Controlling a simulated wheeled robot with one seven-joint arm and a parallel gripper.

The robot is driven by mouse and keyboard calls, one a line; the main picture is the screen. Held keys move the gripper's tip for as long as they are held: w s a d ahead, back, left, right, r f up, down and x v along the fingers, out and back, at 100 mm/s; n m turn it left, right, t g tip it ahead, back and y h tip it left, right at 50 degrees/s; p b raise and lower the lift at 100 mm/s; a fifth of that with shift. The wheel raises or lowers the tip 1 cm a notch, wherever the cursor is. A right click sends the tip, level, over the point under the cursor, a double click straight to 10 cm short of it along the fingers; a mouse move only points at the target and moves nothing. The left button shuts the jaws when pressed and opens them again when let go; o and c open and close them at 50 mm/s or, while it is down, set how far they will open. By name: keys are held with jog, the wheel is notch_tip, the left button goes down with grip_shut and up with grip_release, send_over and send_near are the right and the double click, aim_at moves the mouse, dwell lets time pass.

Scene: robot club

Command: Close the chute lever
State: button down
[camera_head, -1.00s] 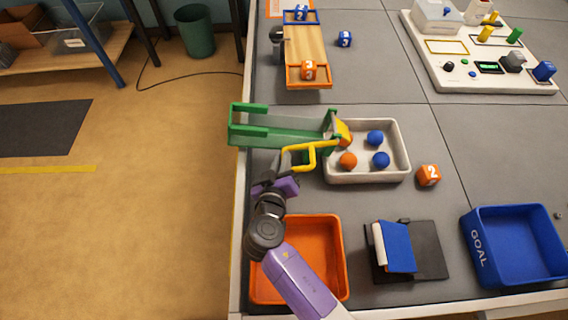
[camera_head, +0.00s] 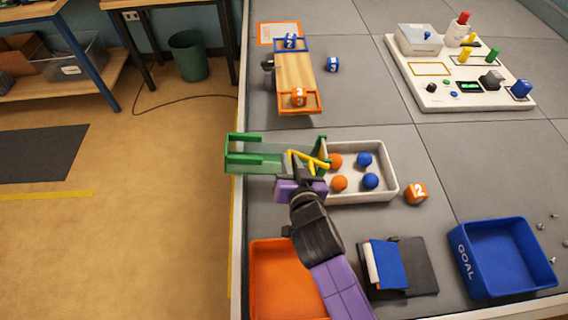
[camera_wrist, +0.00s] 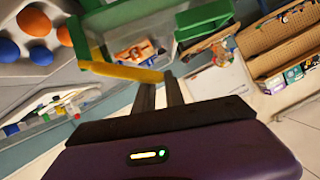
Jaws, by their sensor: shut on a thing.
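The green chute (camera_head: 255,157) lies at the table's left edge, its right end meeting the white tray (camera_head: 372,197). The yellow chute lever (camera_head: 318,163) is at that right end and lies low and slanted across it. My gripper (camera_head: 294,158) is at the lever's left part, coming from the front. In the wrist view the two fingers (camera_wrist: 160,90) are close together at the yellow lever bar (camera_wrist: 122,71), shut on it. The fingertips are partly hidden by the bar. The chute's green parts (camera_wrist: 203,22) show just beyond.
The tray holds orange and blue balls (camera_head: 370,180). An orange bin (camera_head: 268,285) stands in front of the chute, partly behind my arm. An orange cube (camera_head: 416,194), a blue goal bin (camera_head: 503,258) and a blue-and-white item on a dark plate (camera_head: 388,264) lie to the right.

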jog(key=shift+d+r+p, duration=0.3)
jog(key=shift+d+r, duration=0.05)
jog(key=shift+d, duration=0.5)
jog(key=shift+d+f, duration=0.1)
jog(key=c, duration=1.4)
grip_release()
jog(key=shift+s+a+r, duration=0.1)
jog(key=shift+a+r, duration=0.1)
jog(key=b+v, duration=0.1)
jog(key=v, duration=0.6)
jog(key=shift+s, duration=0.25)
